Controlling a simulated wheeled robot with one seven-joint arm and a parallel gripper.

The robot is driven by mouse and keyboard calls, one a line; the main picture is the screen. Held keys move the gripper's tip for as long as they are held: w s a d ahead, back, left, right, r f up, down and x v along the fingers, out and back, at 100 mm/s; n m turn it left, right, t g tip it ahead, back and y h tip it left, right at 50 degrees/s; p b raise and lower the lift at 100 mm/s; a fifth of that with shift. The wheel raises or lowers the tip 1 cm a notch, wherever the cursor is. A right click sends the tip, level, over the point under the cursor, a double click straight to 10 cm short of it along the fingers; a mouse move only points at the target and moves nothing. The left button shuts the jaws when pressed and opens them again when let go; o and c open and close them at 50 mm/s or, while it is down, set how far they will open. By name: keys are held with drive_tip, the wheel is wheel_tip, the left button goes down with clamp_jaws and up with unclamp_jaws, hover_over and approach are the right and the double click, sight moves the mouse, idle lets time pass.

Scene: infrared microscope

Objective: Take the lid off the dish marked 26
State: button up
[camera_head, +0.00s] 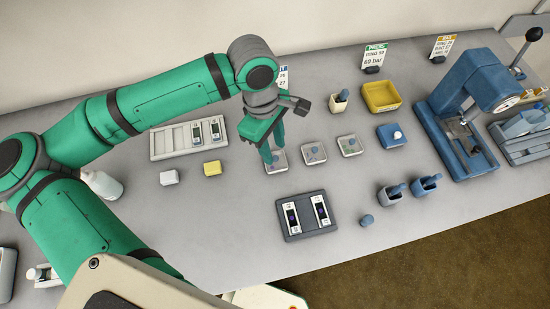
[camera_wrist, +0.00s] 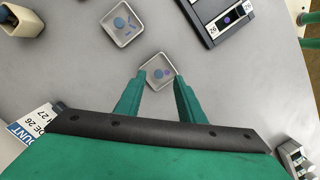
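My gripper (camera_head: 271,150) points down over the leftmost of three small square dishes in the head view. That dish (camera_head: 277,166) also shows in the wrist view (camera_wrist: 158,72), just beyond and between my fingertips. My gripper (camera_wrist: 160,78) is open, with nothing held between its two green fingers. The second dish also shows in the wrist view (camera_wrist: 123,22). I cannot read any number on the dishes or clearly make out their lids.
A dark holder with two slides (camera_head: 306,215) lies in front of the dishes. A yellow bin (camera_head: 382,95), blue tray (camera_head: 391,136) and blue press (camera_head: 455,125) are to the right.

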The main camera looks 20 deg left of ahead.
sight(275, 158)
drive_tip(key=shift+d+f, duration=0.15)
drive_tip(key=shift+f, duration=1.7)
drive_tip(key=shift+w, duration=0.1)
clamp_jaws()
drive_tip(key=shift+r, duration=0.65)
drive_tip(key=s+a+r, duration=0.3)
drive_tip(key=s+r, duration=0.8)
drive_tip(key=s, duration=0.2)
drive_tip(key=shift+s+a+r, duration=0.3)
drive_tip(key=shift+r, duration=0.05)
